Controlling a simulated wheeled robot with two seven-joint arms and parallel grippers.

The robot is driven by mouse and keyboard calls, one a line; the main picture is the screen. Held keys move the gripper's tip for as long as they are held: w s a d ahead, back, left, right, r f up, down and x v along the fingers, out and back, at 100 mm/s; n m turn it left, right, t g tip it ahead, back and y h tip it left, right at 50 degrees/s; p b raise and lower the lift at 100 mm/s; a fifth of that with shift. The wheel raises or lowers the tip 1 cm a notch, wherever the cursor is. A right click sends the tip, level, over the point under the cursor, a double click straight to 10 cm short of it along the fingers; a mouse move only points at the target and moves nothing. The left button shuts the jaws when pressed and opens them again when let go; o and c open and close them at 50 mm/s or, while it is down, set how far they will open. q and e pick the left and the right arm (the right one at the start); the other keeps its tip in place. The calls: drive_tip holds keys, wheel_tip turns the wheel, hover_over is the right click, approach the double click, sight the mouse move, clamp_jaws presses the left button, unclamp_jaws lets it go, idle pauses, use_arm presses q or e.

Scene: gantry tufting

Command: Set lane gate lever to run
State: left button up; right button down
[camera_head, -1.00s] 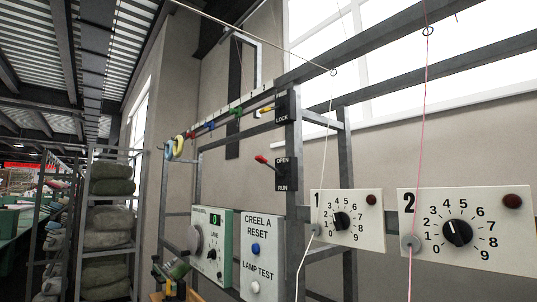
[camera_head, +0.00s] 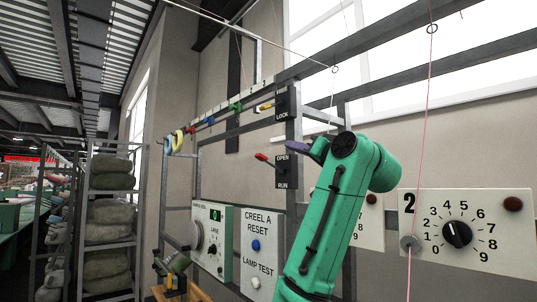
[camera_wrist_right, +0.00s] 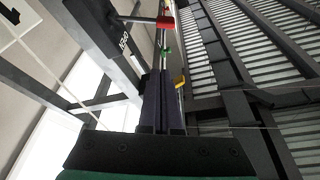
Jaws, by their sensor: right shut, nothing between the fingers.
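The lane gate lever (camera_head: 261,157) has a red knob and sticks out to the left from a black plate marked OPEN above and RUN below (camera_head: 283,172). Its knob is tilted up, nearer the OPEN word. My right gripper (camera_head: 317,150) is in front and to the right of the plate, about level with OPEN, shut and empty. In the right wrist view its dark fingers (camera_wrist_right: 163,75) lie side by side, and the red knob (camera_wrist_right: 165,22) is beyond their tips, apart from them. My left gripper is not in view.
A yellow-knobbed lever (camera_head: 266,106) sits on the LOCK plate (camera_head: 282,106) just above. The grey frame post (camera_head: 294,130) stands beside the plates. The creel reset panel (camera_head: 258,230) and dial panel 2 (camera_head: 480,235) are lower. My right arm covers most of dial panel 1.

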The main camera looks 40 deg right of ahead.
drive_tip(key=w+p, duration=0.1)
wheel_tip(320, 180, up, 4)
drive_tip(key=p, duration=0.7)
hover_over(270, 164)
drive_tip(key=s, duration=0.2)
drive_tip(key=f, duration=0.1)
drive_tip(key=a+f, duration=0.1)
drive_tip(key=f, duration=0.1)
drive_tip(key=a+f, duration=0.1)
drive_tip(key=shift+a+f+p, duration=0.15)
drive_tip(key=shift+f+p, duration=0.15)
drive_tip(key=shift+w, duration=0.1)
